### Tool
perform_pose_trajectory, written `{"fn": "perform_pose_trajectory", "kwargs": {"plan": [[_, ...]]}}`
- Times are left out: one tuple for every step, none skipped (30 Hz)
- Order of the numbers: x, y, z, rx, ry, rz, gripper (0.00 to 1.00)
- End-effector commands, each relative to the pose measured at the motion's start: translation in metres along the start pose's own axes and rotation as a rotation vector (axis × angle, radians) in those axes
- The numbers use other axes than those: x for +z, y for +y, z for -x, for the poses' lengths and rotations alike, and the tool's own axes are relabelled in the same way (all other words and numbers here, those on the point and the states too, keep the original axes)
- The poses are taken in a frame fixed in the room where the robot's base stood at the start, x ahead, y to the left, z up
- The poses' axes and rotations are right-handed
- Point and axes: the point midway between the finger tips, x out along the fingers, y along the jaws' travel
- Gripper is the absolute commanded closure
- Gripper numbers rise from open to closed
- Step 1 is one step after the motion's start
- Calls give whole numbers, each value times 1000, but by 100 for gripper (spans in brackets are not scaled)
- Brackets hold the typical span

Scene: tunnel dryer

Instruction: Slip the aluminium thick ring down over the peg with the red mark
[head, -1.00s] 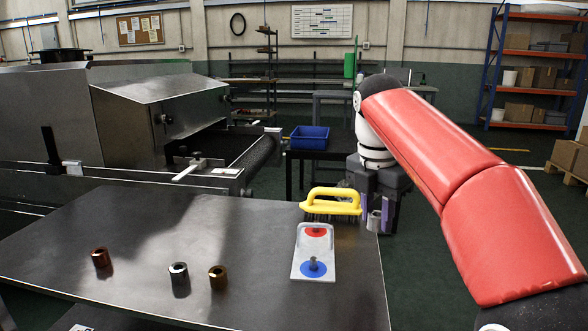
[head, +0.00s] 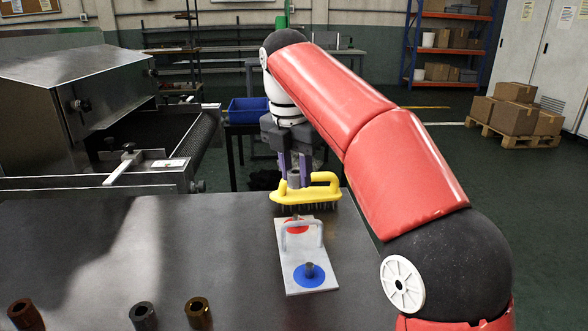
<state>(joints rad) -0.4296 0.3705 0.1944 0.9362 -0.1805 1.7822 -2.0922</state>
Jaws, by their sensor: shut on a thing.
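My gripper (head: 294,172), with purple fingers, is shut on a grey metal ring, the aluminium thick ring (head: 294,181). It holds the ring upright just behind the yellow brush, beyond the far end of the white peg board. The board (head: 289,256) lies on the table with a red mark (head: 292,229) at its far end and a blue mark (head: 300,279) at its near end. A short peg (head: 310,269) stands on the blue mark. A pale arched handle partly covers the red mark, and its peg is hard to make out.
A yellow-handled brush (head: 303,192) lies at the table's far edge, between the ring and the board. A copper ring (head: 25,314), a dark steel ring (head: 143,317) and a brass ring (head: 198,313) stand at the near left. The middle of the table (head: 150,245) is clear.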

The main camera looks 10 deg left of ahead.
Motion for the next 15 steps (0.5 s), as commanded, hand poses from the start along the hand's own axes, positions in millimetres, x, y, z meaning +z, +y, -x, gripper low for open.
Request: {"fn": "perform_pose_trajectory", "kwargs": {"plan": [[2,0,0,0,0,3,93],[1,0,-2,0,0,3,93],[0,0,-4,0,0,3,93],[0,0,-5,0,0,3,93],[0,0,-7,0,0,3,93],[0,0,-10,0,0,3,93],[-1,0,-12,0,0,3,93],[-1,0,-14,0,1,3,93],[-2,0,-18,0,1,3,93],[-2,0,-21,0,1,3,93],[-2,0,-24,0,1,4,93],[-3,0,-27,0,0,4,93],[-3,0,-30,1,0,3,93],[-3,0,-33,1,0,3,93],[-4,0,-37,0,0,3,93]]}}
